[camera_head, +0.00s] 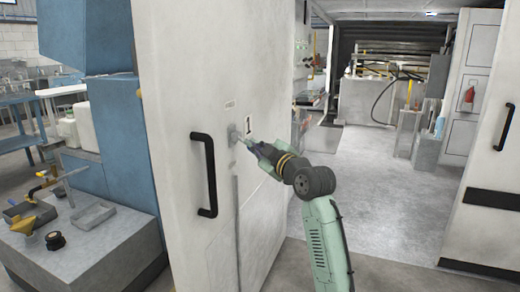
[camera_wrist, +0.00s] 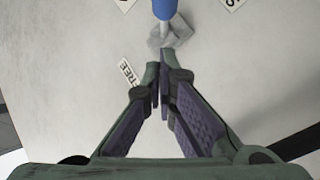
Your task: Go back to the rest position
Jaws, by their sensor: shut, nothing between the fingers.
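My gripper (camera_head: 250,145) is in front of a tall white panel (camera_head: 180,60), its fingertips close to a small grey fitting (camera_head: 234,134) on the panel. In the wrist view the two fingers of my gripper (camera_wrist: 162,62) meet at their tips, with nothing between them. Just beyond the tips is a blue-ended lever (camera_wrist: 165,8) on a grey metal base (camera_wrist: 170,36). I cannot tell whether the fingertips touch that base. My green arm reaches up to the panel from the lower middle of the head view.
A black handle (camera_head: 208,175) stands out from the panel left of my gripper. At far left a grey bench (camera_head: 90,245) carries a yellow funnel (camera_head: 30,222) and other items. Open grey floor (camera_head: 380,200) lies to the right, bounded by a white door (camera_head: 495,165).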

